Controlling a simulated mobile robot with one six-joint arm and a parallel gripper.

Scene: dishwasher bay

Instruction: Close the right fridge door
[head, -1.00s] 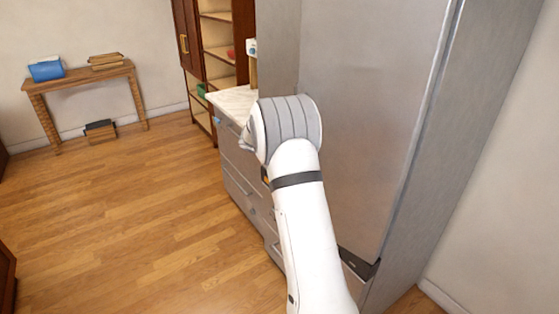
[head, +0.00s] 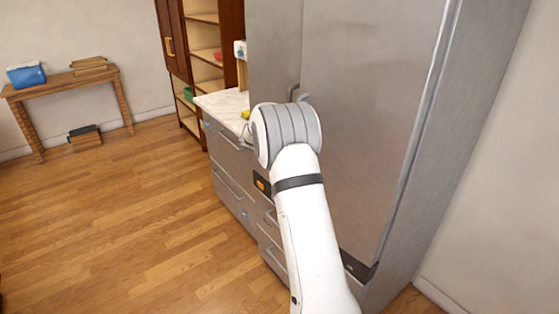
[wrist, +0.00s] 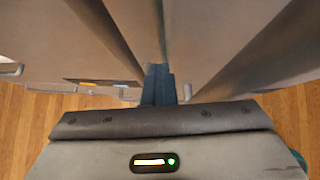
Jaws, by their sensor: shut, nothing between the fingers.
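The right fridge door (head: 370,120) is the tall grey panel behind my arm in the head view. It looks closed or nearly flush; I cannot tell whether a small gap remains. Its bar handle (head: 303,96) shows just above my arm, beside the left door's handle (head: 292,91). The left fridge door (head: 273,50) stands at its left. My gripper is hidden behind my arm in the head view. In the wrist view my gripper (wrist: 159,85) shows as shut, empty blue-grey fingers, close in front of grey fridge panels. Whether they touch a panel is unclear.
A counter (head: 225,104) with grey drawers adjoins the fridge on the left. A brown shelf cabinet (head: 205,60) stands behind it. A wooden side table (head: 65,82) is by the far wall. The wooden floor (head: 120,215) at the left is clear.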

